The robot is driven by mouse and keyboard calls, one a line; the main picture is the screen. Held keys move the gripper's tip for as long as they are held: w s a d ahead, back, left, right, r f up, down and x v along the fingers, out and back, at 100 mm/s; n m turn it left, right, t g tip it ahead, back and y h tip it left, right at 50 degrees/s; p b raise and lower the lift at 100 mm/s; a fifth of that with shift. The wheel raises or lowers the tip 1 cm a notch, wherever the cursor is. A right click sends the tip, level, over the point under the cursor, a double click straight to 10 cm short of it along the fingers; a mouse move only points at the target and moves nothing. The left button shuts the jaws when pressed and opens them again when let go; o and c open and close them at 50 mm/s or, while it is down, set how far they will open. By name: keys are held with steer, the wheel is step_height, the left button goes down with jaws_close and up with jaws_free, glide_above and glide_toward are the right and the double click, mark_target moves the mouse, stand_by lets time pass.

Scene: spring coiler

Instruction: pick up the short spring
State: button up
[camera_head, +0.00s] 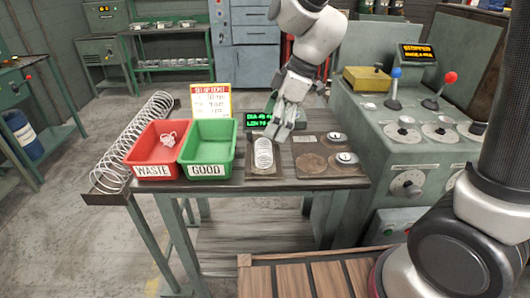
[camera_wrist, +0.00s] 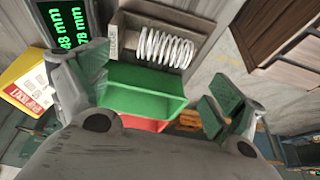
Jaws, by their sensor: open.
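A short spring (camera_head: 263,153) of pale wire lies in a small brown tray (camera_head: 262,174) on the table, right of the green bin. In the wrist view the same spring (camera_wrist: 165,47) lies on its side in its tray (camera_wrist: 190,22), uncovered and clear of the fingers. My gripper (camera_head: 281,128) is above the table, just beyond and slightly right of the spring in the head view. In the wrist view my gripper (camera_wrist: 146,98) has its two fingers wide apart, with nothing held between them.
The red WASTE bin (camera_head: 155,152) holds a tangled coil; the green GOOD bin (camera_head: 207,151) looks empty. A long coil (camera_head: 128,145) lies in a rack at left. A digital display (camera_wrist: 70,26), a sign (camera_head: 211,101) and a dark plate (camera_head: 322,168) are nearby.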

mark_target(264, 145)
steer(key=x, duration=0.7)
steer(key=shift+s+f, duration=0.2)
steer(key=shift+f, duration=0.25)
steer(key=c, duration=1.2)
steer(key=shift+r, duration=0.1)
step_height(264, 145, up, 10)
steer(key=shift+f, duration=0.1)
